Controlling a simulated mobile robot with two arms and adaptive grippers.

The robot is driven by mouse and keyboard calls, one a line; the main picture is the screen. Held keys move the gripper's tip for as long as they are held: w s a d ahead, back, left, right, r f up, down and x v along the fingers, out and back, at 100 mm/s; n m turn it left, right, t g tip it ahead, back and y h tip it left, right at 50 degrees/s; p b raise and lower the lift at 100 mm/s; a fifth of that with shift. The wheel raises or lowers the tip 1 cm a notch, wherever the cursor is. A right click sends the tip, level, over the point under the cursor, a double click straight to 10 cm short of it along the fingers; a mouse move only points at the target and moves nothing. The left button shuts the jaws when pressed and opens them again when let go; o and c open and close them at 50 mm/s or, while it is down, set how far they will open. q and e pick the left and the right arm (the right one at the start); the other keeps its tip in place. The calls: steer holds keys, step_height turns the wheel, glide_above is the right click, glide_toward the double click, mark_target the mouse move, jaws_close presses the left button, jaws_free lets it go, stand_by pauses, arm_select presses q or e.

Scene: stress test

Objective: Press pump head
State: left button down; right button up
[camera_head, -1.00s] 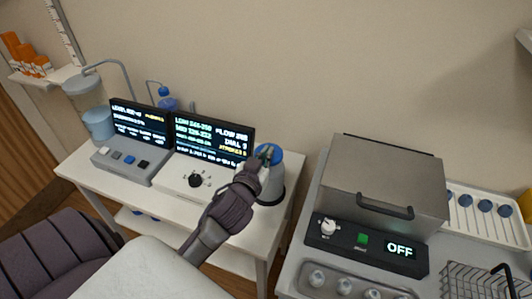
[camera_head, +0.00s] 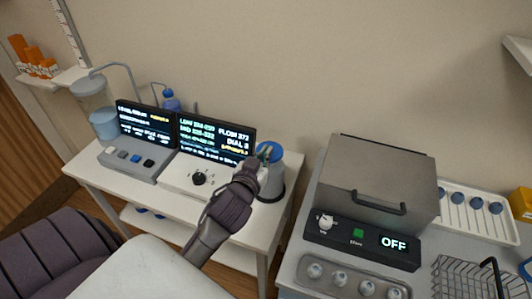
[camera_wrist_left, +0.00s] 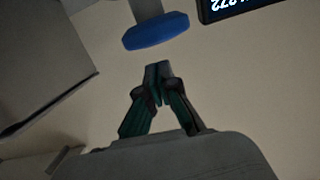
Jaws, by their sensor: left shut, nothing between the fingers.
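The pump is a grey, rounded body (camera_head: 271,184) with a flat blue head (camera_head: 273,150), standing at the right end of the white table. The blue pump head also shows in the left wrist view (camera_wrist_left: 156,31), on a grey stem. My left gripper (camera_head: 264,156) is shut and empty, its fingertips overlapping the head's left side in the head view. In the left wrist view the closed fingertips (camera_wrist_left: 158,69) show a small gap from the blue disc. Contact cannot be seen. My right gripper is not in view.
Left of the pump are a dial box (camera_head: 198,178), two lit screens (camera_head: 216,138) and a button console (camera_head: 138,159). To the right, across a gap, stand a steel box (camera_head: 381,178) with an OFF panel, a tray of blue-topped items (camera_head: 486,217) and a wire basket (camera_head: 462,276).

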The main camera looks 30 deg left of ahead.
arm_select(q)
steer(key=f+b+v, duration=0.1)
steer(key=v, duration=0.6)
steer(key=shift+s+r+b, duration=0.3)
steer(key=shift+s+r, duration=0.15)
